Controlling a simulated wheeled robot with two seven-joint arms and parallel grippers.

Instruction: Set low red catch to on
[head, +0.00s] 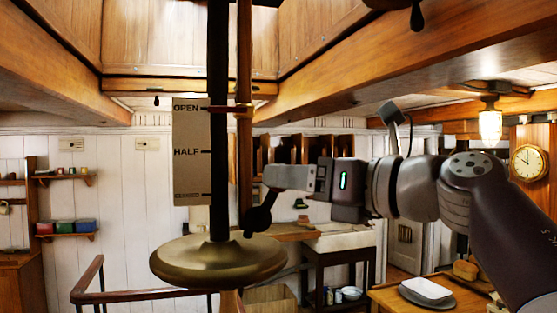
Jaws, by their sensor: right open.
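I cannot clearly make out a low red catch. A thin red piece (242,109) crosses the wooden rod (245,60) level with the OPEN mark. The pale scale plate (190,170) reads OPEN, HALF and CLOSED from top to bottom. A dark post (218,60) runs down in front of it to a round brass disc (215,262). My right gripper (268,190) comes in from the right and is open, its front end beside the lower rod, just above the disc's right edge. Dark parts hide the space between its fingers. My left gripper is not in view.
A wooden handrail (130,296) runs behind the disc at lower left. A table (385,297) with a white dish (427,290) stands at lower right. Wooden beams (390,65) hang overhead. A counter (345,243) stands behind my right arm. Open space lies left of the plate.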

